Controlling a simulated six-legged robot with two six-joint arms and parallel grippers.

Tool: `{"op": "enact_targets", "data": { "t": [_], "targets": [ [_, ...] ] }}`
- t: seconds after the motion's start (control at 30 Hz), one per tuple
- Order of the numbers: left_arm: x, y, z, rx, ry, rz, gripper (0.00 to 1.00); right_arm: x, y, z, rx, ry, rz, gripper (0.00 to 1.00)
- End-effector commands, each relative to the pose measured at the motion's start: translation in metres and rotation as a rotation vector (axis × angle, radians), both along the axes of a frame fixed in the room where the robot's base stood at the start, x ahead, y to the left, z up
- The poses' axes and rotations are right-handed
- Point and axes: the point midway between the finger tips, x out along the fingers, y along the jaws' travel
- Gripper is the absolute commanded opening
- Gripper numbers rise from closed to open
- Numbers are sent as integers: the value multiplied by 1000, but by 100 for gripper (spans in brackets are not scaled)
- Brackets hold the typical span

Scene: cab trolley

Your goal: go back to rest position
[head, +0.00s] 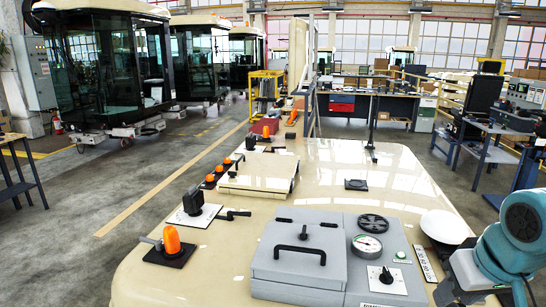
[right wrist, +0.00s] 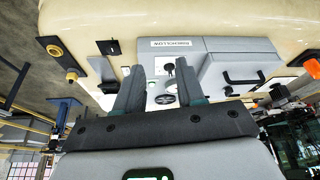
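The cream trolley top (head: 330,190) fills the middle of the head view. A grey control box (head: 300,250) stands on it, with a black-handled lid, a gauge (head: 367,245) and a rotary knob (head: 386,275). My right arm shows at the lower right, just right of the box; its fingertips are not clear there. In the right wrist view my right gripper (right wrist: 163,88) has its two fingers spread, with nothing seen between them. The box also shows beyond the fingers in that view (right wrist: 215,68). My left gripper is not in view.
An orange beacon (head: 172,240), black levers, a raised cream panel (head: 260,172) and a white dome (head: 446,226) are on the trolley. Glass cabs (head: 105,65) stand at the back left, workbenches (head: 370,103) at the back. The floor to the left is open.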

Motion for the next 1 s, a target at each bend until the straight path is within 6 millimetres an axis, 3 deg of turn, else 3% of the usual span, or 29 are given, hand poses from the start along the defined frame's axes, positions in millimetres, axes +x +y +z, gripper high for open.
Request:
{"op": "enact_targets", "data": {
  "t": [0.37, 0.57, 0.63, 0.73, 0.8, 0.9, 1.0],
  "targets": [
    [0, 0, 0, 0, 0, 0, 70, 43, 41, -100, 66, 62, 77, 38],
    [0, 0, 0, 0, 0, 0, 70, 52, 74, -184, 134, 112, 111, 38],
    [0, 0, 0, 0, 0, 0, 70, 48, 90, -225, 170, 141, 119, 38],
    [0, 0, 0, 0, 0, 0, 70, 28, 117, -299, 240, 194, 111, 38],
    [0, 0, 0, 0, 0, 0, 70, 3, 136, -349, 288, 233, 89, 38],
    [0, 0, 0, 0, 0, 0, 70, -44, 159, -408, 342, 285, 42, 38],
    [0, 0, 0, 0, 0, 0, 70, -90, 173, -447, 372, 328, -9, 38]
  ]
}}
